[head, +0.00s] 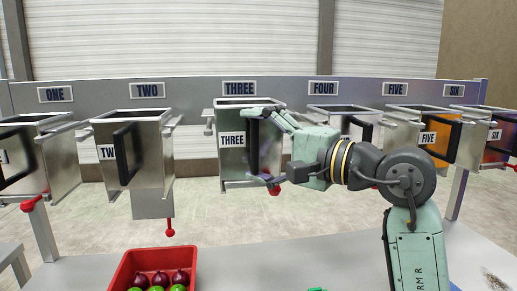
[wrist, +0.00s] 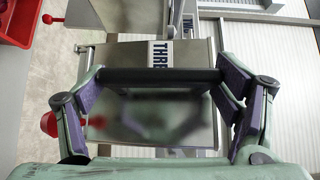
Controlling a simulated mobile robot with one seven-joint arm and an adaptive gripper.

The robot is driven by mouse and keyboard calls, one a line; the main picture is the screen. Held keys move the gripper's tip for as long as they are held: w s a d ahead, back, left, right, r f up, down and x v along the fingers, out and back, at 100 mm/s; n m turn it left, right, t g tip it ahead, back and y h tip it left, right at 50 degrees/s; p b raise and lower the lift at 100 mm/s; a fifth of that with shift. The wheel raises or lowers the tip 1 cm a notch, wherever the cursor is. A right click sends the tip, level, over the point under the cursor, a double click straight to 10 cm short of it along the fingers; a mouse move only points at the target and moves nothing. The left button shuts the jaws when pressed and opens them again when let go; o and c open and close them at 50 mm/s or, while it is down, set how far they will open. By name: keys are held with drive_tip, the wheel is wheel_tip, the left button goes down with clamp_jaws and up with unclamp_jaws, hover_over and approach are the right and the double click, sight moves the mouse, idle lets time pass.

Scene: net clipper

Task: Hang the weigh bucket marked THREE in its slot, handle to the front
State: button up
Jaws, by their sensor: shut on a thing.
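The weigh bucket marked THREE (head: 232,165) is a grey metal box, upright, below the THREE sign (head: 239,88). Its black bar handle (head: 254,150) faces the front. My gripper (head: 262,147) is shut on this handle, with one finger near its top and one near its bottom. In the wrist view the handle (wrist: 160,75) lies across between the two fingers of my gripper (wrist: 160,80), and the THREE label is partly hidden behind it. A bracket arm (head: 208,114) shows at the bucket's left. I cannot tell whether the bucket rests on its brackets.
Bucket TWO (head: 145,150) hangs to the left, and bucket ONE (head: 45,165) beyond it. Buckets FOUR, FIVE (head: 436,138) and SIX (head: 494,135) are to the right, FOUR mostly behind my arm. A red crate (head: 120,275) with round produce stands in front at lower left.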

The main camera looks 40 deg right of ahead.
sight(245, 150)
drive_tip(key=shift+w+d+r, duration=0.1)
drive_tip(key=shift+w+d, duration=0.3)
drive_tip(key=shift+w, duration=0.25)
drive_tip(key=shift+w+d, duration=0.35)
drive_tip(key=shift+w, duration=0.25)
drive_tip(key=shift+f+b, duration=1.05)
drive_tip(key=shift+b, duration=0.4)
idle(0.4)
drive_tip(key=o, duration=1.5)
drive_tip(key=shift+o, duration=1.3)
drive_tip(key=shift+f, duration=0.1)
drive_tip(key=v, duration=1.2)
